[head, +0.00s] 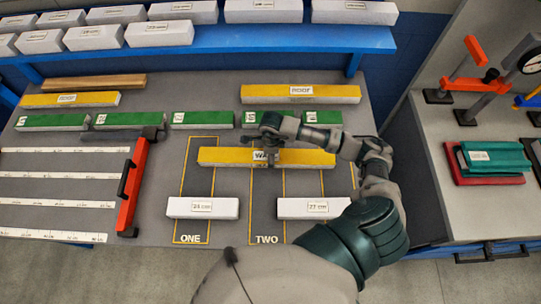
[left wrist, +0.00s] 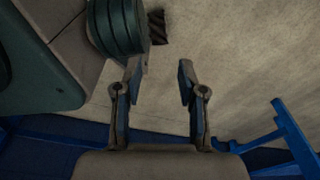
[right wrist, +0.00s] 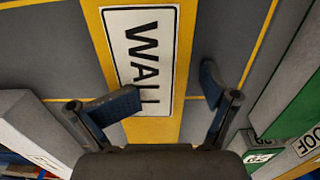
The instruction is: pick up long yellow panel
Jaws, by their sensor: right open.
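A long yellow panel with a "WALL" label (head: 310,159) lies across the middle of the grey table, over the outlined lanes. It also fills the middle of the right wrist view (right wrist: 182,60). My right gripper (head: 268,155) is over the panel's label, with its fingers apart. In the right wrist view, the open fingers (right wrist: 170,92) stand around the panel's width with nothing gripped; whether they touch its sides I cannot tell. My left gripper (left wrist: 158,78) is open and empty above pale floor, and does not show in the head view.
Two other yellow-topped panels lie behind, at right (head: 300,92) and left (head: 68,99). A row of green blocks (head: 207,119) is just behind the wall panel. White blocks (head: 202,207) (head: 312,208) lie in front. A red clamp (head: 132,185) stands left.

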